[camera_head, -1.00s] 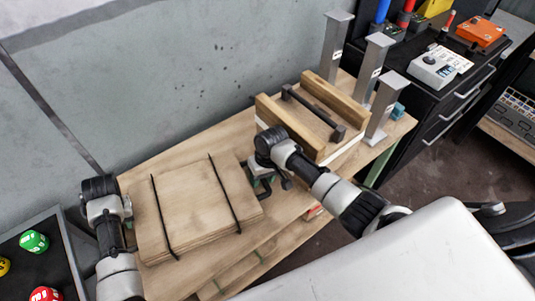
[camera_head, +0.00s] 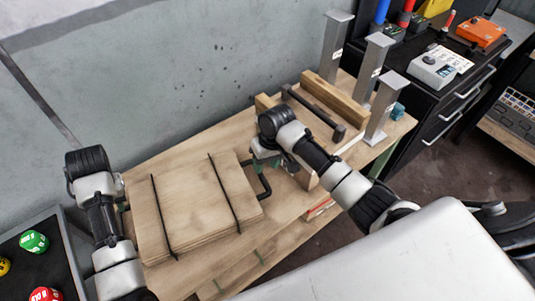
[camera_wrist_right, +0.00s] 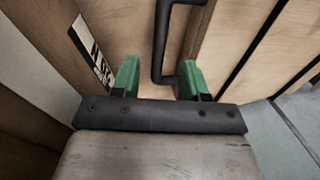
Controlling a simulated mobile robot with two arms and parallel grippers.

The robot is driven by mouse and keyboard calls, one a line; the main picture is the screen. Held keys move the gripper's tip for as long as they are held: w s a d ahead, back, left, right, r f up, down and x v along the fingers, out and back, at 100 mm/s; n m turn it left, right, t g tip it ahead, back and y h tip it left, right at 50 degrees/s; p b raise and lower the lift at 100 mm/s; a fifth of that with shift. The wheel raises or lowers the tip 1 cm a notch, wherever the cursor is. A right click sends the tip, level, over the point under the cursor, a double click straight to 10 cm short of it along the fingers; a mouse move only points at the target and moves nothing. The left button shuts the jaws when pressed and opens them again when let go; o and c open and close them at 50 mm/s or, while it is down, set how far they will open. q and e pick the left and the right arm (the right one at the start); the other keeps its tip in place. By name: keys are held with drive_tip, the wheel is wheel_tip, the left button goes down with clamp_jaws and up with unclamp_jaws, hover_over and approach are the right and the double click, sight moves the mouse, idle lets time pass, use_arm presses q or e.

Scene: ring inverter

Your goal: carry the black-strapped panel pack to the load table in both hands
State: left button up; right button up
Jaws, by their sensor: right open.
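The panel pack (camera_head: 190,208), a stack of light wooden panels with two black straps, lies flat on the wooden table. A black bar handle (camera_head: 265,184) sticks out from its right side. My right gripper (camera_head: 264,160) is at that side, open, with green fingertips. In the right wrist view the black handle (camera_wrist_right: 161,50) runs down between the spread fingers (camera_wrist_right: 160,78), which are not closed on it. My left arm (camera_head: 96,195) stands at the pack's left side; its fingers are hidden behind the wrist.
The wooden table (camera_head: 180,157) also bears a wooden crate-like piece (camera_head: 335,97) with a dark bar, and grey metal posts (camera_head: 378,68). A grey wall stands behind. A dark tray (camera_head: 48,258) with coloured round items is at left, a black drawer cabinet (camera_head: 440,108) at right.

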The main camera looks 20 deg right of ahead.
drive_tip(key=shift+d+r, duration=0.25)
drive_tip(key=shift+r, duration=0.95)
drive_tip(key=shift+d+r, duration=0.2)
drive_tip(key=shift+r, duration=0.95)
